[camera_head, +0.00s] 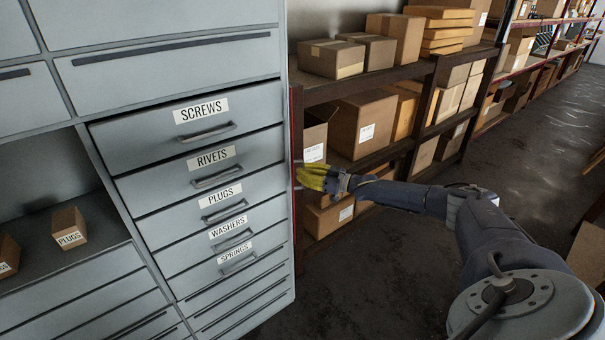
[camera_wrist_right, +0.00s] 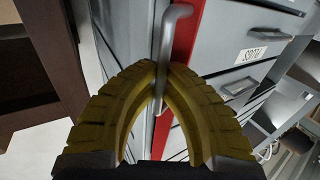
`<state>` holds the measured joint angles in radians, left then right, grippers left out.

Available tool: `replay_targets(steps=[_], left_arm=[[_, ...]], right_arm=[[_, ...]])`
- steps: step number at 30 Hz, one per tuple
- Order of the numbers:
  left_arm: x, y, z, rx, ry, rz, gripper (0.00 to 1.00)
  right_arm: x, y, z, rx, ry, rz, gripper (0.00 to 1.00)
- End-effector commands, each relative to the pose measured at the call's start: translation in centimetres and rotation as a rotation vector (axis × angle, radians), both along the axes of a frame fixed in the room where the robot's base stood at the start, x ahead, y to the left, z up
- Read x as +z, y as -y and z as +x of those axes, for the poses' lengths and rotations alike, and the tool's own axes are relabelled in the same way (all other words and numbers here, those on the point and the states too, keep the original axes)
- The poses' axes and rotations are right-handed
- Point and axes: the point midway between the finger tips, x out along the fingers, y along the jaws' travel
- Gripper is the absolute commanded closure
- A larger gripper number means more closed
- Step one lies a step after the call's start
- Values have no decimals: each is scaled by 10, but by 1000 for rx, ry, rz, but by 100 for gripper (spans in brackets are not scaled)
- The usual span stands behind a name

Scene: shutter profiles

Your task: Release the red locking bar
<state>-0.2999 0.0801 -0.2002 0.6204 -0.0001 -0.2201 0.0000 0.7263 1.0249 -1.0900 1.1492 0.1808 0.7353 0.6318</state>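The red locking bar (camera_head: 297,122) stands upright along the right edge of the grey drawer cabinet. In the right wrist view the red bar (camera_wrist_right: 196,38) runs beside a grey bent handle (camera_wrist_right: 167,45). My right gripper (camera_head: 313,178) has yellow fingers and is at the cabinet's right edge, level with the middle drawers. In the wrist view its fingertips (camera_wrist_right: 163,72) close around the handle, which passes between them. The fingers hide part of the handle and bar. My left gripper is not in view.
The cabinet (camera_head: 150,72) has closed drawers labelled SCREWS, RIVETS, PLUGS, WASHERS and SPRINGS. An open shelf at its left holds small boxes (camera_head: 69,228). A rack (camera_head: 428,95) with cardboard boxes stands close to the right. Bare floor (camera_head: 375,260) lies in front.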

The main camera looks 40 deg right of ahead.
Motion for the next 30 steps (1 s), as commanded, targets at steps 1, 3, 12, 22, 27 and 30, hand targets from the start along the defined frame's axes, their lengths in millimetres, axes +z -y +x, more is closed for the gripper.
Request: replay_targets(steps=[1,3,12,22,27,30], left_arm=[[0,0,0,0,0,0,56],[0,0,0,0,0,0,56],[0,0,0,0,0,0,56],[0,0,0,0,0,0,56],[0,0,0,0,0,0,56],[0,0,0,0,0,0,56]], right_arm=[[2,3,3,19,4,-2,100],[2,4,4,52,4,-3,100],[2,8,8,176,4,-5,100],[0,11,11,277,3,-10,100],[0,12,12,315,-2,-8,100],[0,12,11,329,-5,-6,100]])
